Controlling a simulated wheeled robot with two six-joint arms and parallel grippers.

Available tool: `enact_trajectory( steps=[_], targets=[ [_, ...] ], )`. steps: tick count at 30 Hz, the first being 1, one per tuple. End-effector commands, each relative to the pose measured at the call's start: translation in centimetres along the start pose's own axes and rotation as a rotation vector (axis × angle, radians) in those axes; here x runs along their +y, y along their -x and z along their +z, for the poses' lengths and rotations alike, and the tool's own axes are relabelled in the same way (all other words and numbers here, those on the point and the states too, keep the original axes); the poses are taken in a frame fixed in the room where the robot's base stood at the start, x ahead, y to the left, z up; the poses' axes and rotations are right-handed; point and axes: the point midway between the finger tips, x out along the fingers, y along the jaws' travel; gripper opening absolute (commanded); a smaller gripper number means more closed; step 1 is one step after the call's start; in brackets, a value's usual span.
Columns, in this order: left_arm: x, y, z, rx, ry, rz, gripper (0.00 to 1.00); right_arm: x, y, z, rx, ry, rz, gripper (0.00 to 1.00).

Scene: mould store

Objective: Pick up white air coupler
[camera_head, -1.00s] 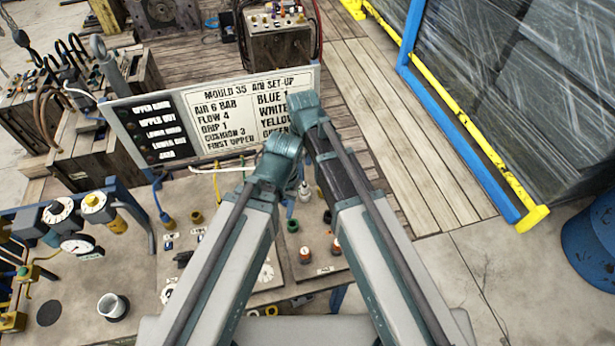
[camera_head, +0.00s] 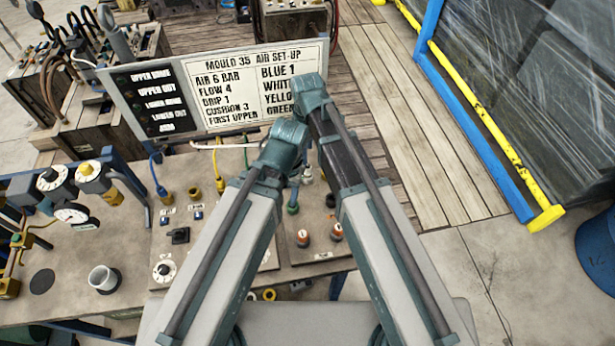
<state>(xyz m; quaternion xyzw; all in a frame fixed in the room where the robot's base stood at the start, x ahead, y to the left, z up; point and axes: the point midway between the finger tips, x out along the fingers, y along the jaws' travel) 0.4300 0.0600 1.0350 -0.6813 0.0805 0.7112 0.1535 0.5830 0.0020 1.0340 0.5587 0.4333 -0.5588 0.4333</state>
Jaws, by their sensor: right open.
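A white hose (camera_head: 222,146) runs right below the sign and passes behind my left arm. I cannot make out the white air coupler for certain, as my arms cover that part of the bench. Both my arms reach up the middle of the view, their far joints close together in front of the sign. My right gripper (camera_head: 308,177) is open and largely hidden below the arms, over the back of the bench. I cannot tell its distance from the coupler. My left gripper is hidden behind its own arm.
The bench carries a control panel with a black knob (camera_head: 180,236), orange-topped fittings (camera_head: 303,238), a white cup (camera_head: 104,279) and gauges (camera_head: 72,213). A set-up sign (camera_head: 220,88) stands at its back edge. Wooden decking (camera_head: 425,150) at right is clear, beside a blue-yellow rail (camera_head: 485,140).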

Motion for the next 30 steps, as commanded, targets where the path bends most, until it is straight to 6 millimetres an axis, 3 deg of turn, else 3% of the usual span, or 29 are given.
enact_trajectory(
  steps=[1, 4, 16, 30],
  targets=[
    [0.1, -1.5, -0.1, 0.000, -0.001, 0.000, 0.50, 0.0, -1.5, 0.0, 0.000, 0.000, 0.000, 0.67],
    [0.3, -2.6, -0.2, 0.000, 0.000, 0.000, 0.50, 0.0, -2.7, 0.0, 0.000, 0.000, 0.000, 0.67],
    [0.3, -3.5, -0.2, 0.000, 0.001, 0.000, 0.50, 0.0, -3.5, 0.1, 0.000, 0.000, 0.000, 0.67],
    [0.8, -8.3, -0.5, 0.000, 0.002, 0.000, 0.50, -0.2, -8.4, 0.4, 0.000, 0.000, 0.000, 0.67]
  ],
)
